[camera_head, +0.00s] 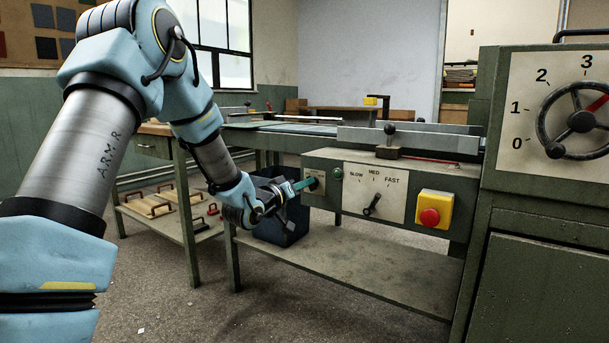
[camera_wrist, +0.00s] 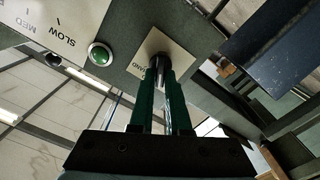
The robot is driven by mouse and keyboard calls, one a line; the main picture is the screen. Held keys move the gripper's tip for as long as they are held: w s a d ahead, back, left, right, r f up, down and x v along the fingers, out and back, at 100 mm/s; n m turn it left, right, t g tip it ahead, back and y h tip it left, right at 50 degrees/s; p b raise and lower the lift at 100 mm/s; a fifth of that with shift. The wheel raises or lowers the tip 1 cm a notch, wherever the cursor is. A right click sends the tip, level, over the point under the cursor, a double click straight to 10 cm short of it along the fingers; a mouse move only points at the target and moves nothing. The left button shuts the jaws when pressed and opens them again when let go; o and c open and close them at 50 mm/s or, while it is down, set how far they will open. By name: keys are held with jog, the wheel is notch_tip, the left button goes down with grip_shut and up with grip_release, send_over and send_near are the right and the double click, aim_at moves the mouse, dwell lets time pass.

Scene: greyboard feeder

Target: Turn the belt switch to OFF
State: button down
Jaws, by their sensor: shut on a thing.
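The belt switch is a small dark knob (camera_wrist: 157,42) on a pale plate (camera_wrist: 181,60) in the wrist view. The plate also shows at the left end of the green control box (camera_head: 321,188) in the head view. My gripper (camera_head: 306,183) reaches the switch from the left with its teal fingers. In the wrist view my gripper (camera_wrist: 162,80) is shut on the knob, one finger on each side. The fingers hide part of the plate's lettering, so I cannot read which position the switch is at.
A green lamp (camera_head: 337,173), a speed lever (camera_head: 372,204) marked SLOW, MED and FAST, and a red button (camera_head: 429,217) on a yellow box sit to the right. A dark bin (camera_head: 283,226) stands below. A handwheel (camera_head: 578,121) is at far right.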

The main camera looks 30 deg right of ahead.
jog(key=shift+n+p, duration=1)
jog(key=shift+n, duration=0.4)
jog(key=shift+f, duration=0.1)
jog(key=c, duration=0.9)
grip_release()
jog(key=shift+a, duration=0.1)
jog(key=p+v, duration=0.1)
jog(key=v, duration=0.9)
jog(key=shift+s+a+p, duration=0.15)
jog(key=shift+a+p, duration=0.15)
jog(key=shift+p, duration=0.1)
